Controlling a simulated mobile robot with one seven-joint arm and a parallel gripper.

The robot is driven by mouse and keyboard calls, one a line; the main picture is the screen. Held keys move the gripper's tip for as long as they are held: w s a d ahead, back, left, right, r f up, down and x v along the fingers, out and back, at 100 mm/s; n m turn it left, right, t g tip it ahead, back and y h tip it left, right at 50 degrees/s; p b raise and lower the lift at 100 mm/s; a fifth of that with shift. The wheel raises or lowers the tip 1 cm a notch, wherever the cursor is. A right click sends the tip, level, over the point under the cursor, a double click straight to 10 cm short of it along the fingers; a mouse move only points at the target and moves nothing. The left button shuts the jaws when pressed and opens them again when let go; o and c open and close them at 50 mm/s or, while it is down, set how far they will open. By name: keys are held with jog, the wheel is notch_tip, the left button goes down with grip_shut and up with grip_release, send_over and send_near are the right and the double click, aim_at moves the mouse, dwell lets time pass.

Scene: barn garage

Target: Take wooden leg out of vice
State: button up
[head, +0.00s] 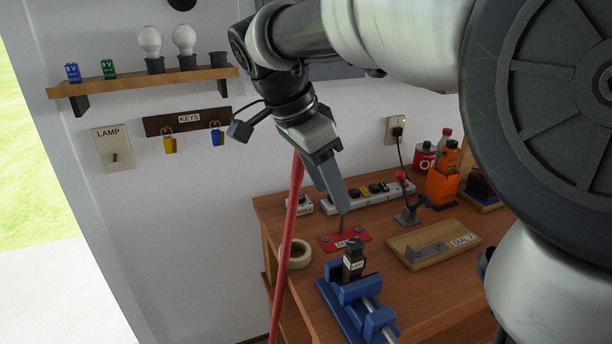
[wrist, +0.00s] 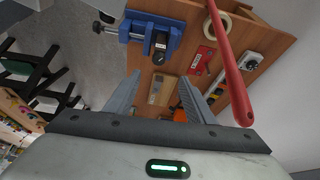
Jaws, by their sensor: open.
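A blue vice (head: 348,312) sits at the front of the wooden workbench. A short dark wooden leg (head: 354,262) with a white label stands upright between its jaws. My gripper (head: 340,212) is in the air above and behind the vice, pointing down, apart from the leg. In the wrist view the vice (wrist: 140,27) and the leg (wrist: 160,44) lie at the top, beyond my fingertips. My gripper (wrist: 163,78) is open there, with nothing between its fingers.
A red pole (head: 288,240) rises close to my gripper on the left. Behind the vice are a tape roll (head: 298,253), a red plate (head: 343,240), a wooden board (head: 432,246) and a power strip (head: 365,197). An orange bottle (head: 446,170) stands at the back right.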

aim_at(355, 243)
jog(key=x, duration=1.7)
jog(key=shift+d+b, duration=0.4)
jog(key=shift+d, duration=0.05)
grip_shut()
